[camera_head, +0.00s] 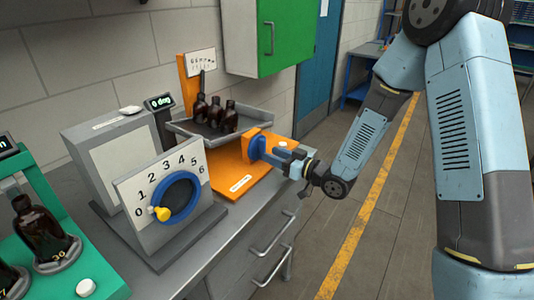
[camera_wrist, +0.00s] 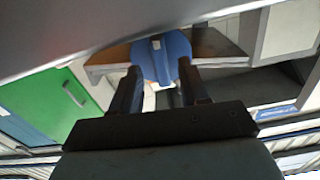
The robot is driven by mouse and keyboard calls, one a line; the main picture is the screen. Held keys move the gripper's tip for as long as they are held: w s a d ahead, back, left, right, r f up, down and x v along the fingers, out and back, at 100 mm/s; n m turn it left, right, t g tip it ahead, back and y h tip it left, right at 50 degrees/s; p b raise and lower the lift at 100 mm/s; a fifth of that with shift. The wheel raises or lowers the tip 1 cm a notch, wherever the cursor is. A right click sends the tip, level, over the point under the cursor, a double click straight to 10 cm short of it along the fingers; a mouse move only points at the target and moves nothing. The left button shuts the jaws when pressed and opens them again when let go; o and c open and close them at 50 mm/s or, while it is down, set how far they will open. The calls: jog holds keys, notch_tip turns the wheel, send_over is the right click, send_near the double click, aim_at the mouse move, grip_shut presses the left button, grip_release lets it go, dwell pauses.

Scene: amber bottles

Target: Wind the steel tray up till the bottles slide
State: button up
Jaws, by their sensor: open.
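The steel tray (camera_head: 258,118) stands on an orange stand (camera_head: 225,160) on the bench and looks about level. Several amber bottles (camera_head: 215,116) stand upright on it. A small display (camera_head: 158,102) behind the tray reads 0 deg. A blue round crank (camera_head: 254,147) sits on the stand's right side; it also shows in the wrist view (camera_wrist: 176,58). My gripper (camera_head: 283,152) is open at the crank, its fingers on either side of a part of it in the wrist view (camera_wrist: 160,80). Whether the fingers touch it I cannot tell.
A dial box (camera_head: 150,222) with a blue ring and yellow pointer near 0 stands in front of the tray. A green rack (camera_head: 88,258) with amber bottles is at the left. A green cabinet (camera_head: 285,35) hangs above. The floor on the right is clear.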

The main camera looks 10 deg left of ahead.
aim_at(260, 149)
jog(key=shift+x, duration=1.7)
jog(key=shift+c, duration=0.2)
grip_shut()
